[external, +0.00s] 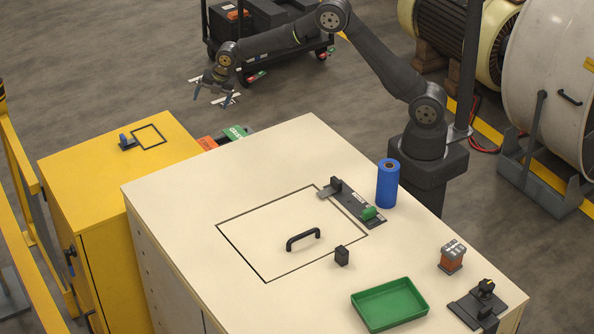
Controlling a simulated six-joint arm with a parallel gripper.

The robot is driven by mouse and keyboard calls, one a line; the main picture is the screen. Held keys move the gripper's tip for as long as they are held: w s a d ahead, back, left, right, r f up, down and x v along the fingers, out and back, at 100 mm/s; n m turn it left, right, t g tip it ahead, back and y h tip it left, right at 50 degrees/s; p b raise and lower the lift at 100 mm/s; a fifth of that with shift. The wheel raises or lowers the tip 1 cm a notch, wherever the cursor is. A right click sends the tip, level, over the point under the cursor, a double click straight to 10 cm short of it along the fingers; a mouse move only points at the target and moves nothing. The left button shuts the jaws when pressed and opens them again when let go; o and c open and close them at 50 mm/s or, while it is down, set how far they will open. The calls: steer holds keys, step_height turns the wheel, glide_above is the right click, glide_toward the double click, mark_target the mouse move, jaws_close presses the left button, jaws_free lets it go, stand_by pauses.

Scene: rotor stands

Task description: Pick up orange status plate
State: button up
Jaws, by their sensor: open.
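The orange plate (207,143) with dark lettering shows just behind the far edge of the cream cabinet, in the gap beside the yellow cabinet. Its lower part is hidden by the cream cabinet. A green plate (237,132) with white lettering is to its right. My gripper (213,99) is open and empty, in the air above and behind the two plates in the picture. It is apart from both plates.
The cream cabinet (165,190) carries a blue roll (388,184), a green tray (390,304), a black handle (303,238), an orange block (452,258) and black latch fixtures. A yellow cabinet (90,185) stands left. A dark cart (268,40) is behind.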

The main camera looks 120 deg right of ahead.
steer(key=w+r+n+g+y, duration=0.1)
steer(key=r+n, duration=0.1)
steer(key=n, duration=0.2)
steer(key=n+g+y, duration=0.1)
steer(key=n, duration=0.2)
glide_toward(207, 145)
steer(key=shift+a+f, duration=0.1)
steer(key=shift+f, duration=0.4)
steer(key=shift+w+d+f, duration=0.1)
steer(key=shift+d+f, duration=0.05)
steer(key=shift+f, duration=0.9)
steer(key=shift+d+f, duration=0.15)
steer(key=shift+f, duration=0.85)
steer(key=shift+w+d+f, duration=0.1)
steer(key=shift+d+f, duration=0.05)
steer(key=shift+f, duration=0.9)
steer(key=c, duration=1.1)
